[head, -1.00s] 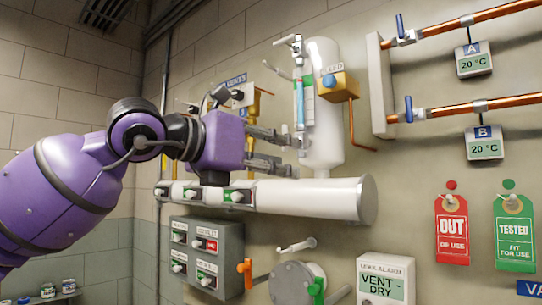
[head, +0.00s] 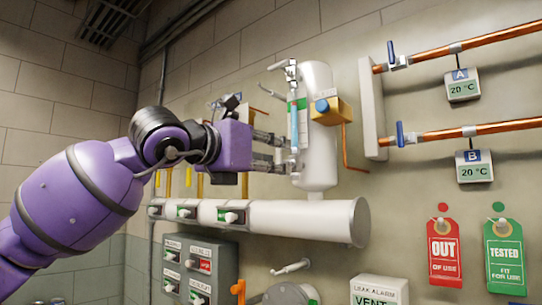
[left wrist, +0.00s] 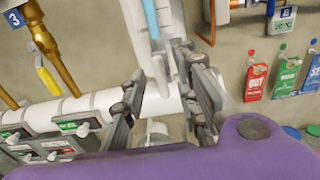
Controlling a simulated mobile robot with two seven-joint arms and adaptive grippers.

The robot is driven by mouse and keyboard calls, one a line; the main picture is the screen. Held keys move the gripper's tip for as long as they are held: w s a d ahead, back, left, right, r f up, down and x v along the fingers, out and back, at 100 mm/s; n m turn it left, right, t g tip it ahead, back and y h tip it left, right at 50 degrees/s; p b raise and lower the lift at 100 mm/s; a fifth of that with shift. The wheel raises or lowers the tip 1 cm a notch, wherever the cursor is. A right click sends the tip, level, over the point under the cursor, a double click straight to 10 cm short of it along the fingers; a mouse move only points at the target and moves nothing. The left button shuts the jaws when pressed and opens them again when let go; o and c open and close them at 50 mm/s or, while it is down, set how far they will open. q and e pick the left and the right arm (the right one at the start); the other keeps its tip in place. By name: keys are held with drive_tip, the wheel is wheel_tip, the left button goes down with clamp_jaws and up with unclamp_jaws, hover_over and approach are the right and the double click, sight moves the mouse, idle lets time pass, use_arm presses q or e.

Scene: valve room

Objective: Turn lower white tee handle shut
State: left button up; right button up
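The sight glass with blue liquid (head: 294,125) stands upright in front of the white tank (head: 318,140). A white tee handle (head: 278,66) shows at its top. My left gripper (head: 281,154) is at its lower end, with two grey fingers apart, one above the other. In the left wrist view the fingers (left wrist: 163,62) stand on either side of a pale bar (left wrist: 160,75) below the blue tube (left wrist: 152,20). This bar appears to be the lower white tee handle; contact is unclear. In the head view the fingers mostly hide it. My right gripper is out of view.
A thick white horizontal pipe (head: 280,219) with switches runs below the gripper. A yellow block with a blue knob (head: 328,110) is right of the sight glass. Copper pipes with blue levers (head: 400,134) are further right. A switch box (head: 222,255) is below.

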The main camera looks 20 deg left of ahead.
use_arm(q)
drive_tip(key=c, duration=0.7)
clamp_jaws()
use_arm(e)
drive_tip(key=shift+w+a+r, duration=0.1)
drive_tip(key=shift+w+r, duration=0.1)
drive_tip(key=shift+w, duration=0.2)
